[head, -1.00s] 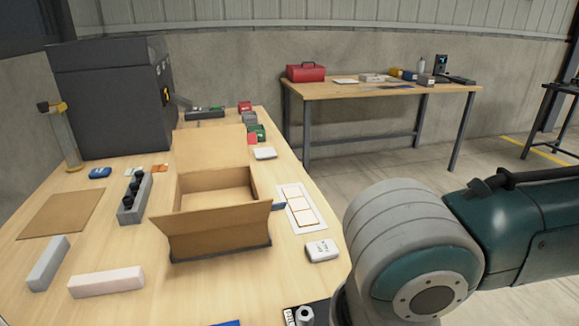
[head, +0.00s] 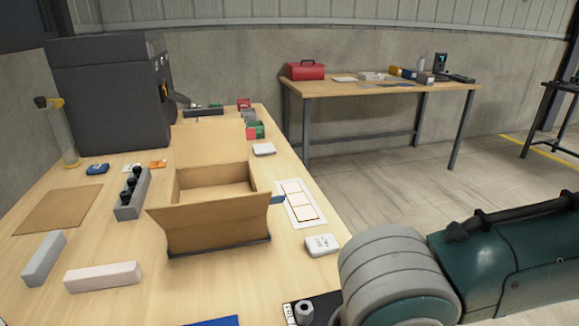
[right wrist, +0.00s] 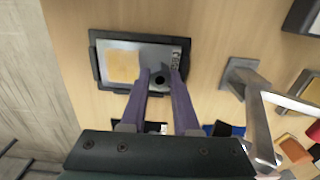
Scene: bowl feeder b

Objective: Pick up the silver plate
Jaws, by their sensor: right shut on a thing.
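The silver plate (right wrist: 151,51) is a flat rectangle with a tan square patch and small markings near one edge. It lies within a black tray or frame (right wrist: 97,63) in the right wrist view. A short round post with a dark hole stands on it. My right gripper (right wrist: 161,71) has its two purple fingers on either side of this post and is shut on it. I cannot tell whether the plate is clear of the tray. In the head view only the post (head: 304,312) and a tray corner show at the bottom edge. My left gripper is out of view.
An open cardboard box (head: 215,222) stands mid-bench. A white packet (head: 321,244) and a white card (head: 298,203) lie to its right. A grey block with black knobs (head: 132,194) is left of the box. In the wrist view a grey stand (right wrist: 240,75) is right of the tray.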

